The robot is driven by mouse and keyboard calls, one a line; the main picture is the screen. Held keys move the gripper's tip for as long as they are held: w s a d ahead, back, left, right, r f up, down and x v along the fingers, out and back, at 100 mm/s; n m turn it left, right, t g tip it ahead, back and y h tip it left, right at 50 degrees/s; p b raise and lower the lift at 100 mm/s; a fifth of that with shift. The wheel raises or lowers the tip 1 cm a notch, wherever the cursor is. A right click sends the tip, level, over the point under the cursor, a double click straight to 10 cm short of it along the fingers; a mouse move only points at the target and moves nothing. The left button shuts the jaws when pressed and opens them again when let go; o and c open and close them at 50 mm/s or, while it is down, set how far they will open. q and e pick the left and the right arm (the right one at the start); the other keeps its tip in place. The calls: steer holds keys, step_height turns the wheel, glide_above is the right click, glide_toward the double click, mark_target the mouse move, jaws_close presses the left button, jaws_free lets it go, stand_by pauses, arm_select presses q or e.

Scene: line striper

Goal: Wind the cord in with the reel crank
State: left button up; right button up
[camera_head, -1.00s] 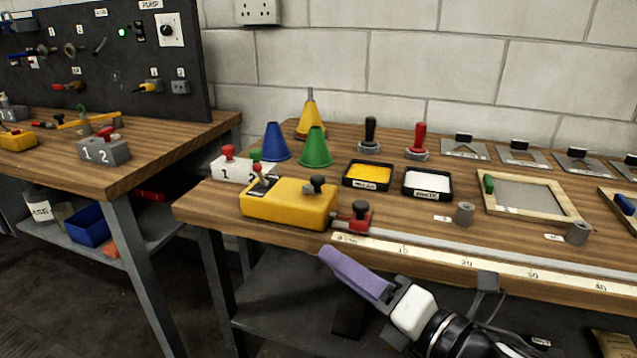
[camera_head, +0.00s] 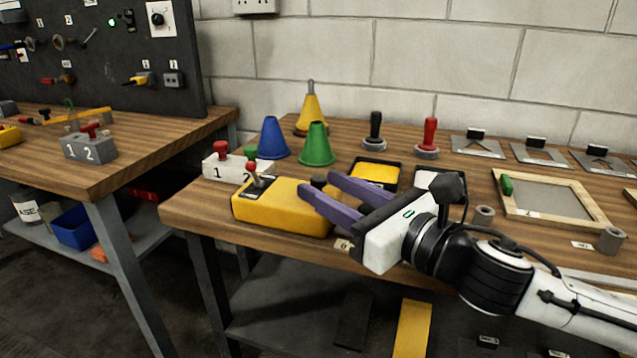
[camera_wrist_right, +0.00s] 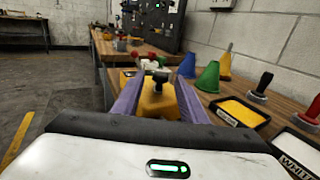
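The yellow reel box (camera_head: 275,207) sits at the left front of the near bench. It has a small red-topped lever (camera_head: 252,172) and a dark crank knob (camera_head: 319,181) on top. In the right wrist view the crank knob (camera_wrist_right: 160,77) shows between the fingertips, with the yellow box (camera_wrist_right: 158,102) below and behind it. My right gripper (camera_head: 318,184) is open, its purple fingers spread on either side of the knob; I cannot tell whether they touch it. The cord is not clearly visible. The red end block and much of the ruler are hidden behind my right arm. My left gripper is not in view.
Trays of yellow (camera_head: 375,174) and white paint lie to the right, close to my arm.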

mark_target(324, 180)
steer(key=shift+x, duration=1.3)
jaws_close()
steer(key=shift+w+d+r+n+g+y+p, duration=0.2)
steer(key=shift+n+g+y+p, duration=0.3)
steer(key=shift+p, duration=0.55)
steer(key=shift+n+g+y+p, duration=0.5)
steer(key=shift+g+y+p, duration=0.25)
steer(key=shift+p, duration=0.25)
steer(key=shift+w+d+n+g, duration=0.15)
steer(key=shift+n+g, duration=0.15)
steer(key=shift+g, duration=0.15)
steer(key=shift+w+f+n+g+y+p, duration=0.1)
steer(key=shift+n+g+y+p, duration=0.3)
steer(key=shift+g+y, duration=0.15)
steer(key=shift+f+n+g+y, duration=0.15)
steer(key=shift+n+g+y, duration=0.15)
steer(key=shift+n+g, duration=0.3)
steer(key=shift+w+n+g+y+b, duration=0.15)
steer(key=shift+n+g+y+b, duration=0.2)
steer(key=shift+g, duration=0.5)
